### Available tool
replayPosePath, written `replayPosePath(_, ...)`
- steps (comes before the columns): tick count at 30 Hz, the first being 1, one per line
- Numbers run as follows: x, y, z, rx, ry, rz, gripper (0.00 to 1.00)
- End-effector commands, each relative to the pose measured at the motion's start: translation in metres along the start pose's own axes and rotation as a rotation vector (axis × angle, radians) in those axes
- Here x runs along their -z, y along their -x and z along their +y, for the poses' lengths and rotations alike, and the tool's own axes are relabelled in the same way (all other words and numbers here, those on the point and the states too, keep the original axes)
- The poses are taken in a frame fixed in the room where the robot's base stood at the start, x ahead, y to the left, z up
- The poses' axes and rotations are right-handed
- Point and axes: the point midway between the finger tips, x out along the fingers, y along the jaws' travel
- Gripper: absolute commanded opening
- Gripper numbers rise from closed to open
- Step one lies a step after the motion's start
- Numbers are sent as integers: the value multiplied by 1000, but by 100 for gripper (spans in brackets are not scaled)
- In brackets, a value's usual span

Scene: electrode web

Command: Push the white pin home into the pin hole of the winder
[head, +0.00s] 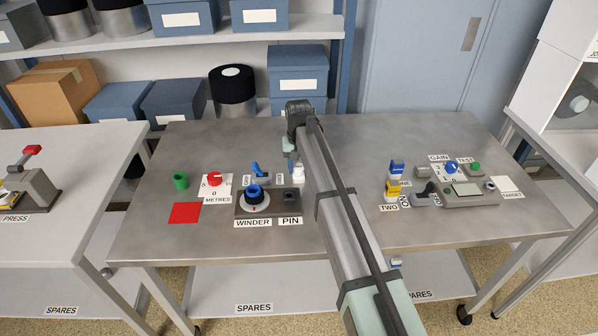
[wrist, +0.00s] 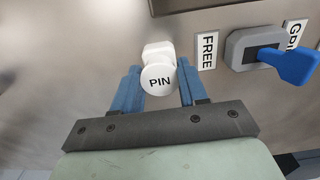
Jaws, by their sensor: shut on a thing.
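The white pin (wrist: 158,77), its round top marked PIN, is between the two blue fingers of my gripper (wrist: 161,84), which is shut on it. A white part of it shows past the top, and I cannot tell whether its lower end touches the table. In the head view the pin (head: 299,171) shows small beside my arm, behind the winder's plate. The winder (head: 254,197) is a dark plate with a blue-and-black spool on a white dial. The pin hole (head: 291,197) is a dark socket on the right of that plate, above the PIN label. It looks empty.
A blue lever (wrist: 288,66) on a grey base, with a FREE label, stands right of the pin in the wrist view. A red dial (head: 214,179), green cylinder (head: 180,181) and red square (head: 185,213) are left. Switches and a grey console (head: 468,194) are right.

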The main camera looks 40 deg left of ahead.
Motion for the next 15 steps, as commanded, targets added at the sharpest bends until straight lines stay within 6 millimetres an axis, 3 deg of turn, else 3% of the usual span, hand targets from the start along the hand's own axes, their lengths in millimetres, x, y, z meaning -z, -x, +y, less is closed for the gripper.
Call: replayPosePath(15, 0, 5, 0, 0, 0, 0, 6)
